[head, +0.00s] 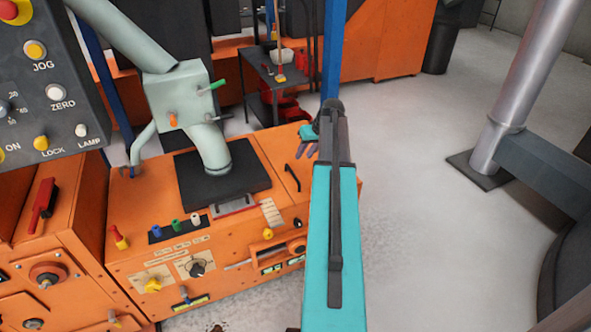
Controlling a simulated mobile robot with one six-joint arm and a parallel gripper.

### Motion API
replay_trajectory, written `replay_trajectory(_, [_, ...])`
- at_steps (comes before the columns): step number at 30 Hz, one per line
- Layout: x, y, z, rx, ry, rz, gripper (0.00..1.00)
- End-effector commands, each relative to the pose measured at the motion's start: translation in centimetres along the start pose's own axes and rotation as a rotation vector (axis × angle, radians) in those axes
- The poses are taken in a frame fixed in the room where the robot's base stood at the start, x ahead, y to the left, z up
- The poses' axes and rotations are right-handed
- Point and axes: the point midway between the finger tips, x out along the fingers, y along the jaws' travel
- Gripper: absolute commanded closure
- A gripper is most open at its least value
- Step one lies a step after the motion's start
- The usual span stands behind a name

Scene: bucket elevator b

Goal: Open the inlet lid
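An orange machine housing (215,265) stands at left centre in the head view. On its top right is a flat orange panel (275,150) with a dark curved handle (297,168); it may be the inlet lid and appears to lie flat, flush with the top. My teal arm reaches up the picture, and my gripper (308,148) shows small and partly hidden left of the arm's far end. It is above or beside the panel's far right part. Contact with the handle cannot be made out, nor can the finger opening.
A pale green pipe and box (180,95) come down onto a black plate (220,180) left of the panel. A control panel (45,85) fills the upper left. A blue post (332,50) stands behind my arm. Grey floor (430,200) is clear to the right, before a metal column (515,85).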

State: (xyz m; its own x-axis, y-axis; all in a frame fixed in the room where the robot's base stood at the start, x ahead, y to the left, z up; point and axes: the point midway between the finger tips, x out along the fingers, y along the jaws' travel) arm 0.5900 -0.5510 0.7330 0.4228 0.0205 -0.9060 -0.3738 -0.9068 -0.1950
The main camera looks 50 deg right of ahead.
Motion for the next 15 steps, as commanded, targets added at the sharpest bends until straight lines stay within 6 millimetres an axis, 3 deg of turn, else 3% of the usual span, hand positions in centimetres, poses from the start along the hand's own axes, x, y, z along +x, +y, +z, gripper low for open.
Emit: replay_trajectory(15, [7.3,-0.1,-0.1,-0.002,-0.002,-0.001,0.70])
